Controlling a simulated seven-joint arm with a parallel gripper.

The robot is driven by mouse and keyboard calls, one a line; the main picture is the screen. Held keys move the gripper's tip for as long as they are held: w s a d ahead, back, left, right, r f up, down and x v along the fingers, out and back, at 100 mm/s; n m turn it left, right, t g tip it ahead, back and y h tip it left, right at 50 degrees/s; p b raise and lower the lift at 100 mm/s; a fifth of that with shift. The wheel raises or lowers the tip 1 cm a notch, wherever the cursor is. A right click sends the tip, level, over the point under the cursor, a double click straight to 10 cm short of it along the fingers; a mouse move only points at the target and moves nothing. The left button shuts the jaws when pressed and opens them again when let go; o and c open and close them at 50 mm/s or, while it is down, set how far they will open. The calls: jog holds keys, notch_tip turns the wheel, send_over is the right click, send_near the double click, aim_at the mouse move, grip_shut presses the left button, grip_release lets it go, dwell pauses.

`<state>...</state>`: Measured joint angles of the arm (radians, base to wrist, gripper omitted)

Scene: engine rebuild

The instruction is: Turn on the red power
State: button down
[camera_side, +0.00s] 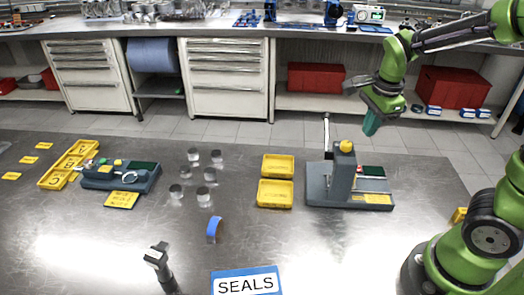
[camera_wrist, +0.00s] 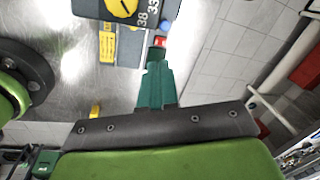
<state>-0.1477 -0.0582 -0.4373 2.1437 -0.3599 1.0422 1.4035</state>
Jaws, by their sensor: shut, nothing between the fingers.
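A grey press-like device (camera_side: 345,178) stands at the right of the metal table, with a yellow knob on its column and a lever on its left. A small red part (camera_side: 372,171) shows on its base, right of the column; I take it for the red power switch, but whether it is on cannot be told. In the wrist view a red piece (camera_wrist: 159,42) shows just past my fingertips. My gripper (camera_side: 370,127) is shut and empty, teal fingers pointing down, above and behind the device's base. Its fingertips also show in the wrist view (camera_wrist: 156,56), apparently apart from the red piece.
Two yellow trays (camera_side: 276,180) stand left of the device. A yellow label (camera_wrist: 107,46) lies on the device's base. The air around my gripper looks clear.

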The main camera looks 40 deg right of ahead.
jog(key=shift+d+r+m+h, duration=0.1)
jog(key=shift+d+m, duration=0.15)
jog(key=shift+m, duration=0.55)
jog(key=shift+d+r+m+h, duration=0.1)
jog(key=shift+d+m, duration=0.15)
jog(key=shift+m, duration=0.55)
jog(key=shift+d+r+m+h, duration=0.1)
jog(key=shift+d+m, duration=0.15)
jog(key=shift+m, duration=0.55)
jog(key=shift+f, duration=0.1)
jog(key=f, duration=0.4)
jog(key=w+d+f, duration=0.1)
jog(key=f, duration=0.8)
jog(key=shift+w+d+f, duration=0.35)
jog(key=shift+w+f, duration=0.05)
jog(key=shift+w+d+f+g, duration=0.15)
jog(key=shift+d+f+g, duration=0.15)
jog(key=shift+g, duration=0.2)
jog(key=shift+a, duration=0.2)
jog(key=shift+s+a, duration=0.1)
jog(key=shift+s, duration=0.1)
